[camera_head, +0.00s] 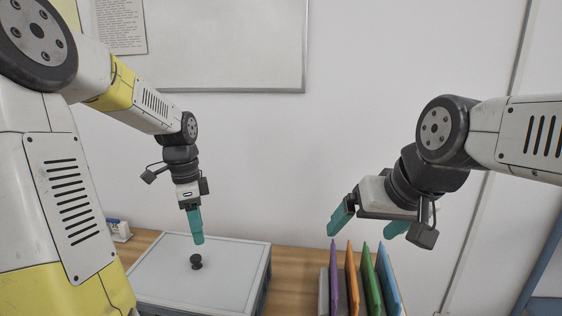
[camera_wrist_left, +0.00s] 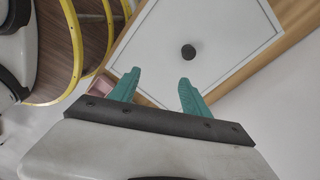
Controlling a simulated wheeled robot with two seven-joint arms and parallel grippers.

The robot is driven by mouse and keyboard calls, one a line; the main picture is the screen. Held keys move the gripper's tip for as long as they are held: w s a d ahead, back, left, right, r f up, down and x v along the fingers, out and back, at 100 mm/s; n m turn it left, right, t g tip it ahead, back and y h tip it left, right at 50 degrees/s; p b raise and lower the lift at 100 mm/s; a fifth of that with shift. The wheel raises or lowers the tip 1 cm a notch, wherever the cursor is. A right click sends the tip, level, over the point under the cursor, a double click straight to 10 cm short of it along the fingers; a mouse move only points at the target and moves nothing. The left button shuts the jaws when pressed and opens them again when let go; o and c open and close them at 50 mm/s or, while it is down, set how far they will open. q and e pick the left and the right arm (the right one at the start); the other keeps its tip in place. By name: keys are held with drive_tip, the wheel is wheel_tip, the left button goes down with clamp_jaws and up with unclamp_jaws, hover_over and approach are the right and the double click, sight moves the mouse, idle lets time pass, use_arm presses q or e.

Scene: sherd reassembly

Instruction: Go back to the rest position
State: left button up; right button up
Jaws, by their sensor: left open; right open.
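My left gripper (camera_head: 197,240) hangs pointing down above the white-topped box (camera_head: 160,265) on the table, seen edge-on in the head view. In the left wrist view its teal fingers (camera_wrist_left: 157,82) stand apart with nothing between them. A small dark knob (camera_head: 196,262) stands on the box top just below the left fingers; it also shows in the left wrist view (camera_wrist_left: 188,52), beyond the fingertips. My right gripper (camera_head: 362,229) is at the right, its teal fingers spread wide and empty, above a row of coloured upright panels.
The upright panels are purple (camera_head: 333,280), orange (camera_head: 352,283), green (camera_head: 371,280) and blue (camera_head: 388,278), at the table's right. Bare wooden table (camera_head: 290,270) lies between them and the box. A small white-and-blue item (camera_head: 118,230) sits at the back left. A whiteboard (camera_head: 225,45) hangs on the wall.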

use_arm(q)
drive_tip(key=s+d+r+n+t, duration=0.3)
drive_tip(key=s+r+n, duration=0.2)
drive_tip(key=s+n, duration=0.1)
drive_tip(key=s+d+r+n+t+h, duration=0.1)
drive_tip(key=s+d+r+n+t, duration=0.2)
drive_tip(key=s+n, duration=0.4)
wheel_tip(320, 180, up, 2)
drive_tip(key=shift+s+d+r+t, duration=0.3)
drive_tip(key=shift+s+d, duration=0.35)
drive_tip(key=shift+s, duration=0.35)
drive_tip(key=shift+a, duration=0.1)
